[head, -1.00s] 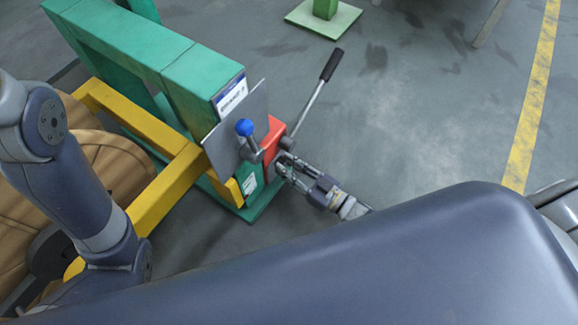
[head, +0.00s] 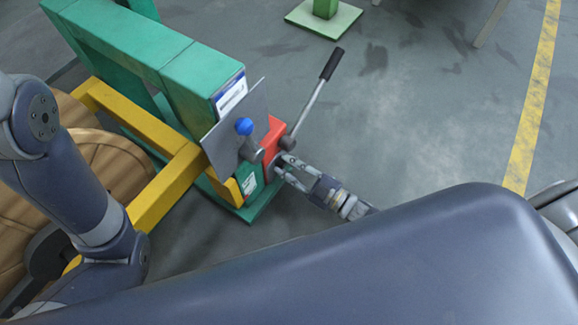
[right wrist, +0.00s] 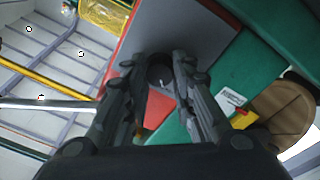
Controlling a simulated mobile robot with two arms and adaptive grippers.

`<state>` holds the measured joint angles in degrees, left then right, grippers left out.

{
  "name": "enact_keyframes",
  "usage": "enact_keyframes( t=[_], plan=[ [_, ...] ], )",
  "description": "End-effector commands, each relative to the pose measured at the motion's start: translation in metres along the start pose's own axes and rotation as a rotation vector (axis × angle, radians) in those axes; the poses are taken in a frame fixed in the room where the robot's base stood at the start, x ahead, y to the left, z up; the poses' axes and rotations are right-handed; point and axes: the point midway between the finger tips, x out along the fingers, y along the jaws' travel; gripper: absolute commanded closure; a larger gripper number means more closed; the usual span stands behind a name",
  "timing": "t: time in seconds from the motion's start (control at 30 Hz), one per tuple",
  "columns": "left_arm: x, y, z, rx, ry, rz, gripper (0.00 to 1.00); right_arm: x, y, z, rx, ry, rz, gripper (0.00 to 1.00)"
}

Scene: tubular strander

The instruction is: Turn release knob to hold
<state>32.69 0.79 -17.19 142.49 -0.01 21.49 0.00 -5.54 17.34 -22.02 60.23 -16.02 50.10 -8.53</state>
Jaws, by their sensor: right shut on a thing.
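The release knob (right wrist: 160,75) is a dark round knob with a small white mark on the red housing (right wrist: 172,120). In the right wrist view it sits between the two fingertips of my right gripper (right wrist: 158,72), which is shut on it. In the head view my right gripper (head: 281,166) reaches the red housing (head: 270,137) from the right, and its fingers hide the knob there. The knob's setting cannot be read. My left arm shows at the left of the head view, but its gripper is out of view.
A lever with a black grip (head: 332,64) rises just beside my right gripper. A blue ball-topped handle (head: 244,126) stands before a grey plate (head: 222,142). Green frame beams (head: 130,40) and a yellow bar (head: 165,190) lie left.

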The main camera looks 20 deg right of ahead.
Motion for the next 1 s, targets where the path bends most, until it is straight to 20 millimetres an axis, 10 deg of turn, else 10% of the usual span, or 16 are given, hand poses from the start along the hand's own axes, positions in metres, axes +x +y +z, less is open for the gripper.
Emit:
enact_keyframes(
  t=[0.47,0.5,0.57,1.0],
  plan=[
    [0.0007,0.0000,-0.0011,0.000,0.004,0.000,0.42,-0.0008,-0.0006,0.0004,-0.013,-0.001,-0.002,1.00],
    [0.0005,0.0000,-0.0009,0.000,0.003,-0.001,0.42,-0.0008,-0.0006,0.0004,-0.013,-0.001,-0.002,0.70],
    [0.0001,-0.0001,-0.0006,0.000,0.001,-0.001,0.42,-0.0008,-0.0006,0.0004,-0.012,-0.001,-0.002,0.56],
    [-0.0011,-0.0008,-0.0004,0.000,-0.001,-0.004,0.42,-0.0080,-0.0006,0.0007,-0.012,-0.001,-0.002,0.56]
  ],
)
